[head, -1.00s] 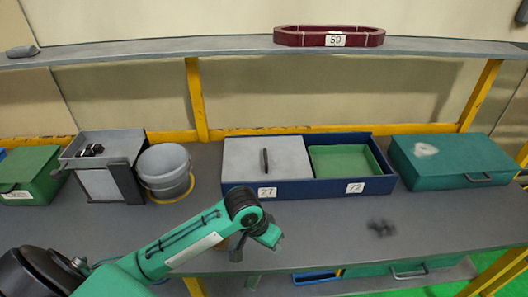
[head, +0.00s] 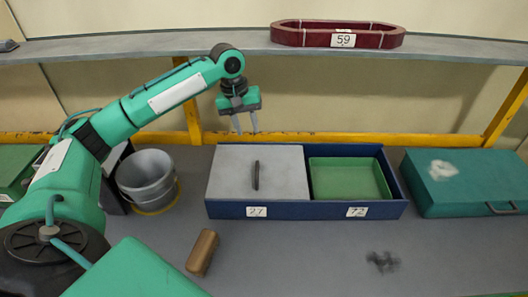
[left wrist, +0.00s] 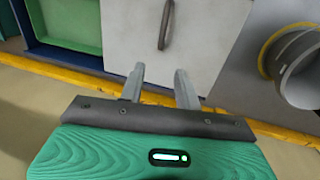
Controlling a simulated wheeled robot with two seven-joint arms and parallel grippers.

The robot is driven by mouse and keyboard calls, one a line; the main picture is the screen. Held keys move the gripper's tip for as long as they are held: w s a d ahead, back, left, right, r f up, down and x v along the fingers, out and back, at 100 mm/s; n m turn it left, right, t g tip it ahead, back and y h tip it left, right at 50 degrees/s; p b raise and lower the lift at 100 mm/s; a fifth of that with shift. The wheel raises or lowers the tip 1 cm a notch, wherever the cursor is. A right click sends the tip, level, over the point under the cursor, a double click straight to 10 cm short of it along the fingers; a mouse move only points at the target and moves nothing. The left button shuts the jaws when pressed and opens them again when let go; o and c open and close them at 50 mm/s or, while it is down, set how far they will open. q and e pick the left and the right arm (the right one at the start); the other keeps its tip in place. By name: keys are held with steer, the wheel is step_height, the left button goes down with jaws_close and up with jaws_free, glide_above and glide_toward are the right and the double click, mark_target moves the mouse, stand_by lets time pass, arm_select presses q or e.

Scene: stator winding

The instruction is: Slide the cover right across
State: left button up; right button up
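The grey cover (head: 262,168) with a dark upright handle (head: 255,175) lies over the left half of the blue box (head: 300,209), above label 27. The right half, above label 72, is open and shows a green tray (head: 348,178). My left gripper (head: 244,130) hangs above the back edge of the box, over the cover's rear, with its fingers apart and nothing between them. In the left wrist view the fingers (left wrist: 158,84) are apart, with the cover (left wrist: 200,40) and its handle (left wrist: 166,24) beyond them. My right gripper is not in view.
A grey bucket (head: 146,178) stands left of the box, and a teal case (head: 470,180) stands to the right. A brown block (head: 202,252) lies in front. A dark red tray (head: 335,34) labelled 59 sits on the shelf (head: 450,47) above. The bench front is mostly clear.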

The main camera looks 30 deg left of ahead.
arm_select(q)
steer(key=s+f, duration=0.1)
steer(key=p, duration=0.2)
glide_above(257, 165)
steer(key=a, duration=0.1)
step_height(257, 165, down, 8)
steer(key=f, duration=0.2)
steer(key=f+p, duration=0.1)
steer(key=shift+s+d, duration=0.2)
steer(key=shift+d, duration=0.05)
steer(key=shift+w+f, duration=0.1)
steer(key=shift+f, duration=0.3)
jaws_close()
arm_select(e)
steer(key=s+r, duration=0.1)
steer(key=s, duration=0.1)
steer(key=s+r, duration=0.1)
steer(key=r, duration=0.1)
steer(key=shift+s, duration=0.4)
